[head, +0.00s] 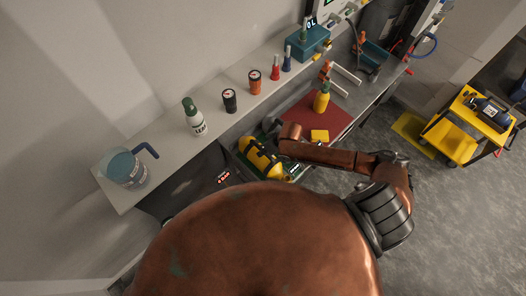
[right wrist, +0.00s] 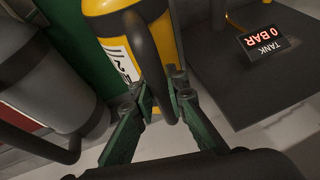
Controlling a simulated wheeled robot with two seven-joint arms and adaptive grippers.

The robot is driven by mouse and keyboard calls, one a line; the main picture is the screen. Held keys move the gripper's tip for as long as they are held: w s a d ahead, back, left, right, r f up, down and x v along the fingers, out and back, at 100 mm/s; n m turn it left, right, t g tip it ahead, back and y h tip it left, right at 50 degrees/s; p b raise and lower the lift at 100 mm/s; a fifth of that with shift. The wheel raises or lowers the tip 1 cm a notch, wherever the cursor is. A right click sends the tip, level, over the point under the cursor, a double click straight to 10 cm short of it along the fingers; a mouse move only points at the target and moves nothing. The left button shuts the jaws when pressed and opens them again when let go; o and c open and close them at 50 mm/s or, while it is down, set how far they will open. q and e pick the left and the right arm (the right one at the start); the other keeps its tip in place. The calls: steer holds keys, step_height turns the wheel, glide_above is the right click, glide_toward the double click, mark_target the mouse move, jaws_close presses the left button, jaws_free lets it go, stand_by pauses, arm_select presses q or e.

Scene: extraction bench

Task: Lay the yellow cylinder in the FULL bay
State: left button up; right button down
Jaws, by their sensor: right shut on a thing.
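The yellow cylinder (head: 258,158) lies at the lower front of the bench in the head view, beside green surfaces. In the right wrist view the yellow cylinder (right wrist: 180,32) has a white label and a black handle (right wrist: 150,42). My right gripper (right wrist: 162,92) has its green fingers on either side of this handle and is shut on it. In the head view its fingers are hard to make out near the cylinder. A green panel (right wrist: 72,45) lies beside the cylinder. No FULL marking can be read. My left gripper is not in view.
A grey cylinder (right wrist: 55,85) lies to the left in the wrist view. A dark platform (right wrist: 235,85) with a "TANK 0 BAR" display (right wrist: 270,35) is on the right. A red mat (head: 300,112) with a yellow bottle (head: 322,98) lies on the bench. A yellow cart (head: 452,140) stands at right.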

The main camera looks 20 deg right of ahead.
steer(key=c, duration=1.8)
jaws_free()
steer(key=shift+a, duration=0.1)
steer(key=shift+c, duration=0.2)
steer(key=shift+s+f, duration=0.2)
steer(key=shift+s, duration=0.05)
steer(key=shift+d+r, duration=0.25)
steer(key=shift+r, duration=0.25)
steer(key=v, duration=1.1)
steer(key=shift+r, duration=0.2)
steer(key=shift+f, duration=0.1)
